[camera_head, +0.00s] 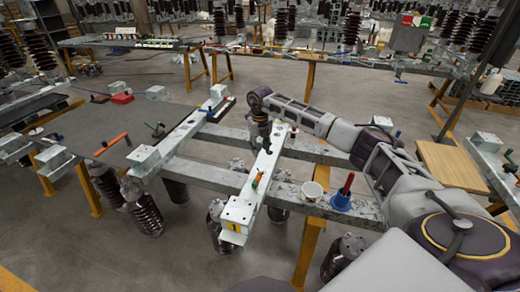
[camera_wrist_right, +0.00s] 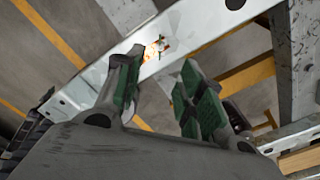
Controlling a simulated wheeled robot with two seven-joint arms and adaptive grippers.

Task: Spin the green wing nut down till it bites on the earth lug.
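A small green piece (camera_head: 255,183) with orange beside it stands on the near part of the pale middle beam (camera_head: 249,192); it looks like the wing nut on its stud. In the right wrist view, a small orange, white and green fitting (camera_wrist_right: 155,48) on the beam shows just beyond the fingertips. The earth lug is too small to make out. My right gripper (camera_head: 266,146) points down over the same beam, farther back than the green piece. In the wrist view its green-padded fingers (camera_wrist_right: 160,82) are apart with nothing between them. My left gripper is out of view.
A block marked 1 (camera_head: 237,214) caps the beam's near end. A parallel beam (camera_head: 180,133) lies left, beside a grey table (camera_head: 90,135) with tools.

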